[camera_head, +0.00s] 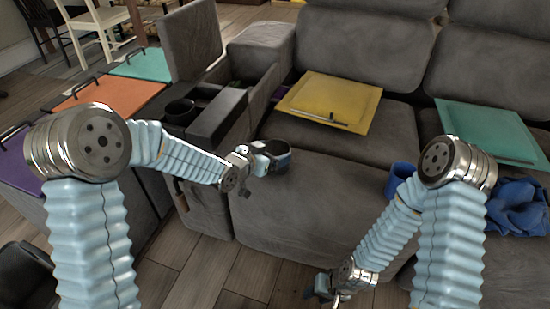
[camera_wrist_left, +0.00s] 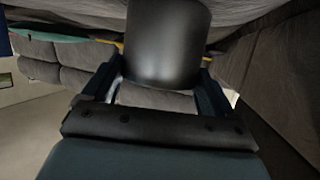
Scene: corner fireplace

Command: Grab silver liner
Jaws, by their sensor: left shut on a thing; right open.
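My left gripper (camera_head: 270,160) is shut on a dark cylindrical cup-like liner (camera_head: 274,148), held just above the grey sofa seat beside the console. In the left wrist view the liner (camera_wrist_left: 167,45) sits between the two fingers of my left gripper (camera_wrist_left: 165,85), and its surface looks smooth and dark grey. I cannot tell from its shading whether it is silver. My right gripper (camera_head: 322,292) is low at the bottom of the head view, in front of the sofa. It is open and no thing shows in it.
The console (camera_head: 217,120) with a round cup holder (camera_head: 180,111) stands left of the sofa seat (camera_head: 320,195). A yellow board (camera_head: 345,95) with a pen-like item lies on the sofa. A teal board (camera_head: 490,130) and blue cloth (camera_head: 520,208) are at right.

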